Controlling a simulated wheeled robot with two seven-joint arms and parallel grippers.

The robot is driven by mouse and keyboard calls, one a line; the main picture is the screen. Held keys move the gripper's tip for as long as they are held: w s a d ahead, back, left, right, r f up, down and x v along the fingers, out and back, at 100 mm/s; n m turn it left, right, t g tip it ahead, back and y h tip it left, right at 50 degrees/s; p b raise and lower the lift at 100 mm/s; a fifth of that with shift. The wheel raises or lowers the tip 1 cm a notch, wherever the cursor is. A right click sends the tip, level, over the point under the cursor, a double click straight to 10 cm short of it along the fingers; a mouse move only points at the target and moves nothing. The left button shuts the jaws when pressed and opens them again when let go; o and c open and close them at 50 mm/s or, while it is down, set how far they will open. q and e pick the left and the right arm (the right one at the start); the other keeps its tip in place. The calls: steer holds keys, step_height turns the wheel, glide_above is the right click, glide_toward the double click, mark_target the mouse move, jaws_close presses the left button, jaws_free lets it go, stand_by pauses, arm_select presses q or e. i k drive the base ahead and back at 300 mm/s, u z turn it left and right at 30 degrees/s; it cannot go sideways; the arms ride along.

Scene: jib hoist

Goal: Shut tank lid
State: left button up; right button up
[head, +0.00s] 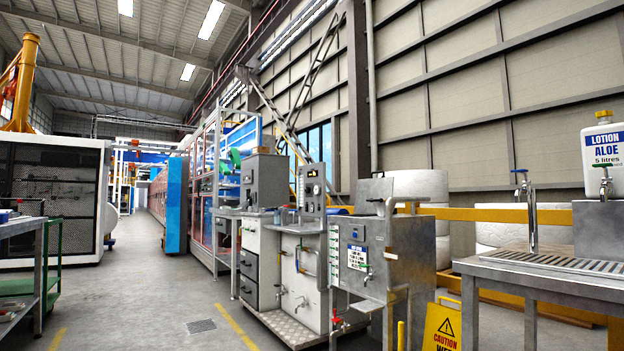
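A grey steel tank (413,245) stands right of the middle, with a label and a tap on its front. A flat grey panel that looks like its lid (376,188) stands raised, close to upright, at the tank's top. The tank's opening is too small and oblique to see into. Neither of my grippers is in view, so nothing shows near the tank or lid.
A yellow caution sign (442,325) stands on the floor right of the tank. A steel sink bench (560,285) with a lotion jug (603,155) is at the right. Machines (265,270) stand left of the tank. The floor aisle (150,290) is open at left centre.

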mark_target(376, 188)
steer(key=u, duration=0.6)
steer(key=i, duration=0.85)
steer(key=u, duration=0.35)
steer(key=i, duration=0.95)
steer(key=z, duration=0.85)
steer(key=i, duration=0.85)
steer(key=z, duration=0.7)
